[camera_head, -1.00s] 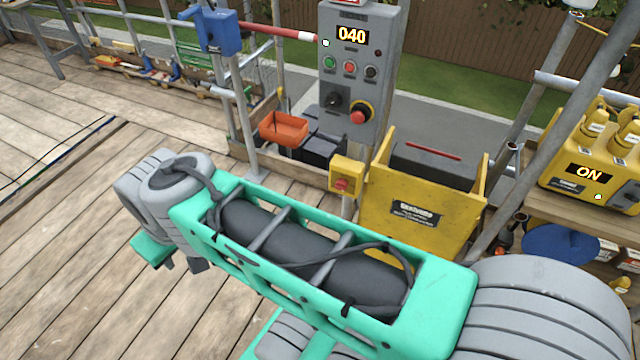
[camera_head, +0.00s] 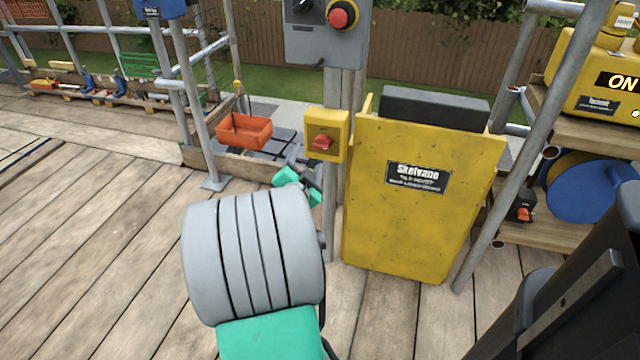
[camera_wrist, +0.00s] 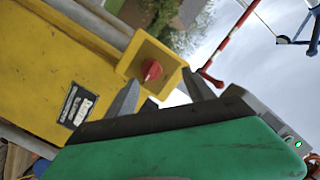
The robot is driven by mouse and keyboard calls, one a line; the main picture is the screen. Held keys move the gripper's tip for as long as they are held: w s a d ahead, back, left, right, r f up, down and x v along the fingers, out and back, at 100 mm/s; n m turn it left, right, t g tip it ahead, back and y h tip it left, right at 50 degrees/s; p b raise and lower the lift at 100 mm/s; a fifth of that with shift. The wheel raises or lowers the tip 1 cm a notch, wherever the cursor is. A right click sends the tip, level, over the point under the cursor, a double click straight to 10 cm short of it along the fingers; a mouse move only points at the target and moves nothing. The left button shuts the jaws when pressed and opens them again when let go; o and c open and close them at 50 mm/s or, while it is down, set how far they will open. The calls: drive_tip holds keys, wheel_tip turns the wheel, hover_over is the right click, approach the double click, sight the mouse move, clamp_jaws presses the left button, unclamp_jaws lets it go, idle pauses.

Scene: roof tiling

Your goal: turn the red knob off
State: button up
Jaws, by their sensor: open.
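The red knob (camera_head: 322,142) sits on a small yellow box (camera_head: 340,122) fixed to a grey post, left of a big yellow panel. My gripper (camera_head: 303,168) is just below and left of the box, small and partly hidden behind my grey arm joint. In the wrist view the red knob (camera_wrist: 152,70) shows on the box face, between and beyond the two dark fingers of my gripper (camera_wrist: 160,78). The fingers are spread and empty. I see no contact with the knob. A yellow case (camera_head: 575,90) at the right has a display reading ON.
A grey control panel (camera_head: 325,40) with a red round button (camera_head: 338,17) is above the box. The yellow panel (camera_head: 420,220) stands close right of it. An orange tray (camera_head: 245,131) and scaffold poles (camera_head: 195,110) are at the left. The plank floor is clear at left.

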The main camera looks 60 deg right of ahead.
sight(321, 147)
drive_tip(key=shift+m+h, duration=0.3)
drive_tip(key=shift+h, duration=0.2)
drive_tip(key=d, duration=0.2)
drive_tip(key=d+f, duration=0.1)
drive_tip(key=d, duration=0.5)
drive_tip(key=shift+d+f+b, duration=0.2)
drive_tip(key=shift+d+b, duration=0.05)
drive_tip(key=shift+b, duration=0.05)
drive_tip(key=shift+w, duration=0.1)
drive_tip(key=shift+c, duration=0.2)
clamp_jaws()
